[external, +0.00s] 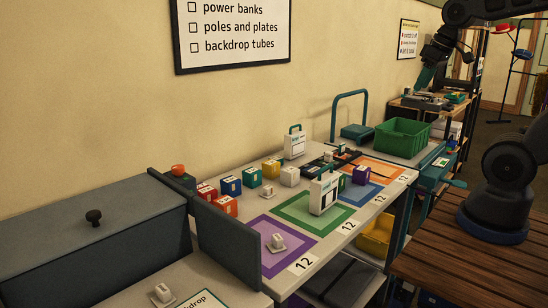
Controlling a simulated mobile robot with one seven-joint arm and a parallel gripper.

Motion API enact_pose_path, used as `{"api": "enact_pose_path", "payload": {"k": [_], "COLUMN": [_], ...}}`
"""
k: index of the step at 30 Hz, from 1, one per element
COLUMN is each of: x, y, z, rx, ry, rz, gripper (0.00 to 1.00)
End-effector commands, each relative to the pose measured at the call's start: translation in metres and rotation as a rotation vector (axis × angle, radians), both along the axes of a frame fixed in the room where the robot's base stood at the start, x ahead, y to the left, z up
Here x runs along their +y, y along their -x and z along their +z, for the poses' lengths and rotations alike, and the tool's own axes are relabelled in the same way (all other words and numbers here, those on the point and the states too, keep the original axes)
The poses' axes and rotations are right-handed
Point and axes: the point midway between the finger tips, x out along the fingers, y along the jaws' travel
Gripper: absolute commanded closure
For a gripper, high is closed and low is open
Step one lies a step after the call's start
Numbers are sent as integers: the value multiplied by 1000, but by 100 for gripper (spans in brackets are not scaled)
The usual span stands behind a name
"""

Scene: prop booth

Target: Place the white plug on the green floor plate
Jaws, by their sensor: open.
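A small white plug-like piece on a flat base (277,242) sits on the purple floor plate (263,229). A similar white piece (162,293) is on the near bench at the bottom. I cannot tell which is the white plug. The green floor plate (341,219) is a green square on the table, beyond the purple one. My gripper (425,80) is at the upper right, far from these pieces and above the far table. It is open; nothing shows in it.
Red, blue, teal, yellow and white blocks (251,177) line the wall side. A purple block (361,175) is by the blue plate. A green crate (402,138) and teal-handled stand (357,131) are farther back. A grey box (100,235) and upright panel (227,243) bound the near left.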

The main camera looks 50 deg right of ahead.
Motion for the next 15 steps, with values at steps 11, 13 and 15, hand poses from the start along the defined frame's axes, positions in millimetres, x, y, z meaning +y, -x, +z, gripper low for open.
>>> {"api": "enact_pose_path", "payload": {"k": [11, 13, 15], "x": [4, 4, 4], "y": [36, 36, 36], "z": [-6, -6, -6], "rx": [-33, -33, -32], "ry": [-8, -8, -8], "rz": [1, 1, 1], "gripper": [52, 52, 52]}}
